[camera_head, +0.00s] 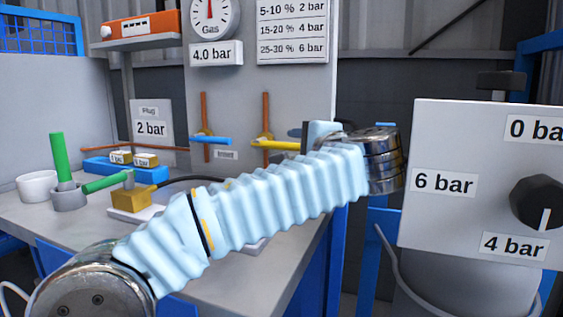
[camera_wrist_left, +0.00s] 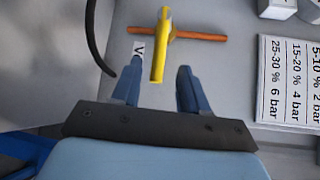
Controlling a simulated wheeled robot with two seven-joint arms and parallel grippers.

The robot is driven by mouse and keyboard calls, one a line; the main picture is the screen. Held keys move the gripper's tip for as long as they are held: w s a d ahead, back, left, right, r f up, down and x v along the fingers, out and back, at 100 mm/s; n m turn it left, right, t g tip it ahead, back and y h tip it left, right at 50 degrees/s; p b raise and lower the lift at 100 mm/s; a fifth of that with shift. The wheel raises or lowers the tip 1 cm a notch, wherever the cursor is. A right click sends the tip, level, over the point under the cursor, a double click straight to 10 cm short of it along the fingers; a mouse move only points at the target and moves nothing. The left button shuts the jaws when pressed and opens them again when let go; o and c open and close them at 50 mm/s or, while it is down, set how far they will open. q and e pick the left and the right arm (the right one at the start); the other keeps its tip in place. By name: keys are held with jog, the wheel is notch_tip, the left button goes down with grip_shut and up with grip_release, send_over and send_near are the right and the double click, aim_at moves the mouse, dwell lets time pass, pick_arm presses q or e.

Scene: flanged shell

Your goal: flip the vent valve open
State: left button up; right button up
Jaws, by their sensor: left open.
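The vent valve has a yellow lever (camera_head: 277,145) on an orange pipe (camera_head: 266,115) on the grey panel. In the left wrist view the yellow lever (camera_wrist_left: 159,52) points out between the fingers, square to the orange pipe (camera_wrist_left: 200,37). A white label starting with V (camera_wrist_left: 138,48) sits beside it. My left gripper (camera_wrist_left: 158,75) is open, with one finger on each side of the lever's end; I cannot tell whether either touches it. In the head view the left gripper (camera_head: 306,134) is partly hidden by its own wrist. My right gripper is not in view.
A blue-handled valve (camera_head: 210,140) is left of the yellow one. A pressure gauge (camera_head: 210,14) is above. A blue block (camera_head: 125,169), a green-handled part (camera_head: 62,165) and a white cup (camera_head: 38,186) stand on the bench. A grey box with a black knob (camera_head: 537,202) is at right.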

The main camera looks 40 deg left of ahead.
aim_at(284, 147)
pick_arm(q)
jog(key=x, duration=0.7)
jog(key=shift+w+a+f, duration=0.1)
jog(key=shift+a, duration=0.1)
jog(key=shift+c, duration=0.2)
grip_shut()
